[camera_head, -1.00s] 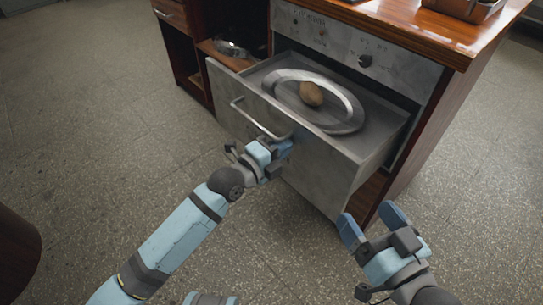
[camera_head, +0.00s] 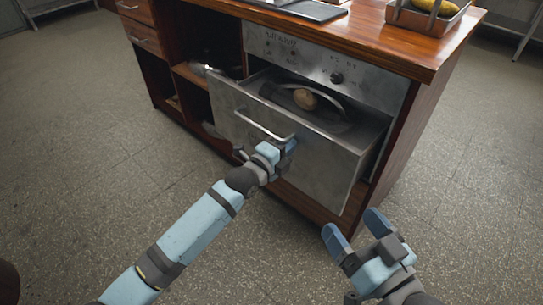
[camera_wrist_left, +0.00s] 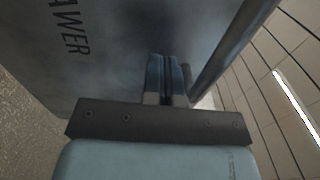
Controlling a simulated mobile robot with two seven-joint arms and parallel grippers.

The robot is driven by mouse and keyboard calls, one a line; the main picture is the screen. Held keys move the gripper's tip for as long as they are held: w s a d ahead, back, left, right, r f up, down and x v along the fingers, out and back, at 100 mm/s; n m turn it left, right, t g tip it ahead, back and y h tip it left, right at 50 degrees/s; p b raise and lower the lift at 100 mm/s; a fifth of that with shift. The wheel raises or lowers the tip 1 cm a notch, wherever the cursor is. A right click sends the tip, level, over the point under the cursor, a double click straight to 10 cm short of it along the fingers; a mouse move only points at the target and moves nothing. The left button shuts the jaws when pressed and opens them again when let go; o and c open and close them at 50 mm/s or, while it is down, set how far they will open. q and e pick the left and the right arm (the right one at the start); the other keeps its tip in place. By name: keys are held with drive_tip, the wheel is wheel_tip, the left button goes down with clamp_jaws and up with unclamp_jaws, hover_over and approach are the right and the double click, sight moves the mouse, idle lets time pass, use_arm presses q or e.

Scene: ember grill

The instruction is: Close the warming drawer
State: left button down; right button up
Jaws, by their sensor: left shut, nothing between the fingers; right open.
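The warming drawer (camera_head: 285,150) is a grey metal drawer under the control panel, pulled partly out, with a bar handle (camera_head: 262,126) on its front. Inside it lies a plate (camera_head: 342,106) with a brown potato-like item (camera_head: 305,99) on it. My left gripper (camera_head: 289,146) is shut and empty, its fingertips at the drawer front by the handle's right end. In the left wrist view, its shut fingers (camera_wrist_left: 167,78) point at the drawer front (camera_wrist_left: 110,50); contact is hard to tell. My right gripper (camera_head: 354,228) is open and empty, in front of the cabinet's right corner.
The wooden counter (camera_head: 385,42) overhangs the drawer, with a tray (camera_head: 418,17) near its right end. Open shelves with a metal pan (camera_head: 205,66) are left of the drawer. The floor (camera_head: 110,200) in front is clear.

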use_arm(q)
approach(323, 122)
drive_tip(key=shift+w+d+r+b, duration=0.15)
drive_tip(key=shift+w+d+r, duration=0.1)
drive_tip(key=shift+r, duration=0.25)
drive_tip(key=shift+w+d+r+b, duration=0.15)
drive_tip(key=shift+d+r, duration=0.05)
drive_tip(key=shift+r, duration=0.3)
drive_tip(key=b+x, duration=0.1)
drive_tip(key=x, duration=0.6)
drive_tip(key=shift+w+d+f+b, duration=0.1)
drive_tip(key=shift+w+b, duration=0.05)
drive_tip(key=shift+b, duration=0.25)
drive_tip(key=shift+w+d, duration=0.35)
drive_tip(key=shift+w, duration=0.1)
drive_tip(key=shift+w+r, duration=0.1)
drive_tip(key=shift+r, duration=0.3)
use_arm(e)
drive_tip(key=f, duration=0.1)
drive_tip(key=f+g, duration=0.1)
drive_tip(key=f, duration=0.1)
drive_tip(key=shift+s+a+f+g, duration=0.15)
drive_tip(key=shift+a+g, duration=0.1)
drive_tip(key=shift+g, duration=0.05)
